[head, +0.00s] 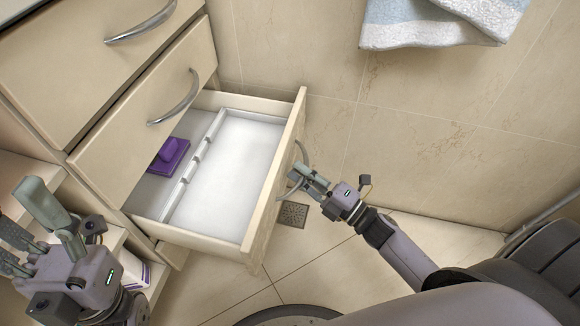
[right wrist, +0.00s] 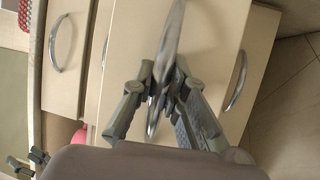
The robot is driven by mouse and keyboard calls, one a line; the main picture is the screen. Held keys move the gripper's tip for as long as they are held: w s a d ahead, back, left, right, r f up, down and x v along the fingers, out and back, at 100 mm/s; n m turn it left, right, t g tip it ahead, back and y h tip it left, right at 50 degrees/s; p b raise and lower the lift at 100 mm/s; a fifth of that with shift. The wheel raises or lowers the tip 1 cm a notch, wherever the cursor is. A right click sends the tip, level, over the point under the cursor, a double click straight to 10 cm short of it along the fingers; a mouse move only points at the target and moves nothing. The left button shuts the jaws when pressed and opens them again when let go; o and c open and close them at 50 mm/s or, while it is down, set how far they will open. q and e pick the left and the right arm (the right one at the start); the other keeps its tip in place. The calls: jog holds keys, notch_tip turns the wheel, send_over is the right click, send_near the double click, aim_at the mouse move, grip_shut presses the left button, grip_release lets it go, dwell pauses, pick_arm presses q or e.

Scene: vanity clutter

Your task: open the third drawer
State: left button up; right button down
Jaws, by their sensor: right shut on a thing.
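The third drawer (head: 281,186) stands pulled well out of the cabinet, below two drawers with curved metal handles. Its inside shows a white divider and a purple item (head: 170,154). My right gripper (head: 297,174) is at the drawer's front, shut on its curved metal handle (head: 302,152). In the right wrist view the handle (right wrist: 172,45) runs between the fingers of the right gripper (right wrist: 161,80), with the tan drawer front behind. My left gripper (head: 22,212) is open and empty at the lower left, apart from the drawer.
The upper drawer (head: 85,60) and second drawer (head: 135,125) are above the open one. A shelf with a white and purple package (head: 133,270) is at lower left. A towel (head: 440,25) hangs on the tiled wall. Tiled floor with a drain (head: 293,214) lies below.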

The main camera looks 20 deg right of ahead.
jog(key=shift+s+d, duration=0.1)
jog(key=shift+f, duration=0.1)
jog(key=c, duration=1.8)
grip_release()
jog(key=shift+c, duration=0.2)
jog(key=v, duration=1.2)
